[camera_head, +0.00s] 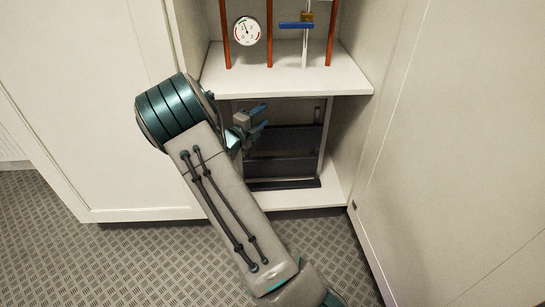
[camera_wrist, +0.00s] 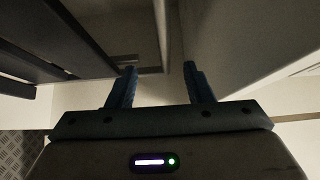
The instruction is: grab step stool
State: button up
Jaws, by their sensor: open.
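The step stool (camera_head: 284,167) stands in the lower compartment of the cupboard. It has broad dark treads and a thin pale frame. My gripper (camera_head: 262,117) is open in front of the stool's upper left part, its blue fingers pointing right and into the compartment. My forearm and wrist hide part of the stool's left side. In the wrist view the dark treads (camera_wrist: 42,45) fill the upper left. The open, empty fingers (camera_wrist: 160,72) show there beside a pale upright, and I cannot tell whether it lies between them.
A shelf (camera_head: 290,82) lies just above my gripper. Above it are copper pipes (camera_head: 269,35), a round gauge (camera_head: 247,31) and a blue-handled valve (camera_head: 297,25). The open door (camera_head: 440,160) stands at the right. Patterned floor (camera_head: 90,260) is clear at the front left.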

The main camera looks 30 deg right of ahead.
jog(key=b+x, duration=0.1)
jog(key=x, duration=0.3)
jog(key=b+x, duration=0.2)
jog(key=x, duration=0.3)
jog(key=b+x, duration=0.1)
jog(key=x, duration=0.3)
jog(key=shift+w+d+r, duration=0.15)
jog(key=shift+w+r, duration=0.2)
jog(key=shift+w, duration=0.1)
grip_shut()
dwell(0.7)
jog(key=shift+r, duration=0.35)
